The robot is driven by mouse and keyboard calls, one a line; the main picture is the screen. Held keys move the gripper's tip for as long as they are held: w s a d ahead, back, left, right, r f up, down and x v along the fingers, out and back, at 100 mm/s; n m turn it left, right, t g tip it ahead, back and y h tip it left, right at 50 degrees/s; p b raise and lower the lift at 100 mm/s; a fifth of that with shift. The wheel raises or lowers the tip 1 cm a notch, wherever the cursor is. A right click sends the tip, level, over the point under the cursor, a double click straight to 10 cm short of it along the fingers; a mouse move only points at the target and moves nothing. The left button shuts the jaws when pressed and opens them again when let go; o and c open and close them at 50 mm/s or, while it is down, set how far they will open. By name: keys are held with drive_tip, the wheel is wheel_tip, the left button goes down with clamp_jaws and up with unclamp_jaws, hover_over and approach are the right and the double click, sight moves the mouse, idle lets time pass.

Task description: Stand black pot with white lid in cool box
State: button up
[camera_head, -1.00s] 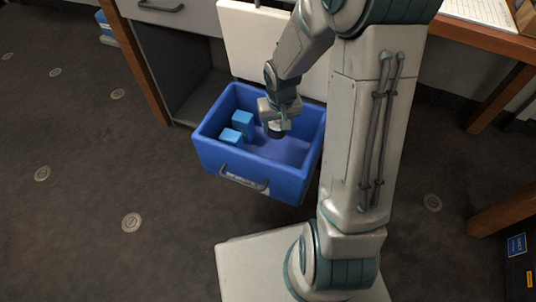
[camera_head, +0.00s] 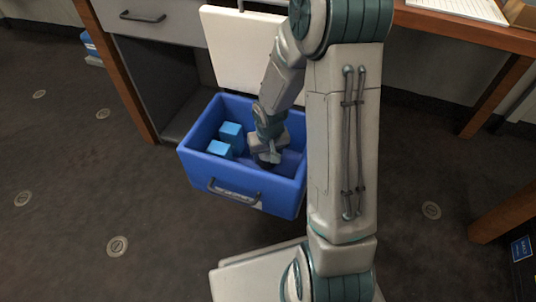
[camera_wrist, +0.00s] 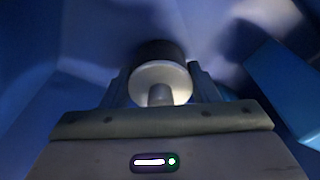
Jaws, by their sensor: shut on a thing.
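The blue cool box (camera_head: 243,188) stands open on the floor, with its white lid (camera_head: 238,50) raised at the back. My gripper (camera_head: 268,158) reaches down inside the box, right of its middle. In the wrist view my gripper (camera_wrist: 158,88) is shut on the black pot (camera_wrist: 158,50), one finger on each side. The pot's white lid (camera_wrist: 158,75) with its knob faces the camera. In the head view the pot is mostly hidden by my gripper and seems low in the box. I cannot tell whether it touches the box floor.
Two light blue blocks, a nearer one (camera_head: 220,149) and a farther one (camera_head: 231,132), sit in the box's left part. One blue block (camera_wrist: 285,85) shows at the right of the wrist view. A desk with a drawer (camera_head: 150,22) stands behind the box.

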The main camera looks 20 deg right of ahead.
drive_tip(key=o, duration=0.8)
drive_tip(key=shift+f, duration=0.15)
drive_tip(key=shift+o, duration=0.2)
wheel_tip(320, 180, up, 12)
drive_tip(key=s+p, duration=0.1)
drive_tip(key=p, duration=0.6)
drive_tip(key=s+r, duration=1.4)
drive_tip(key=s, duration=0.1)
drive_tip(key=shift+s+a, duration=0.25)
drive_tip(key=shift+a, duration=0.2)
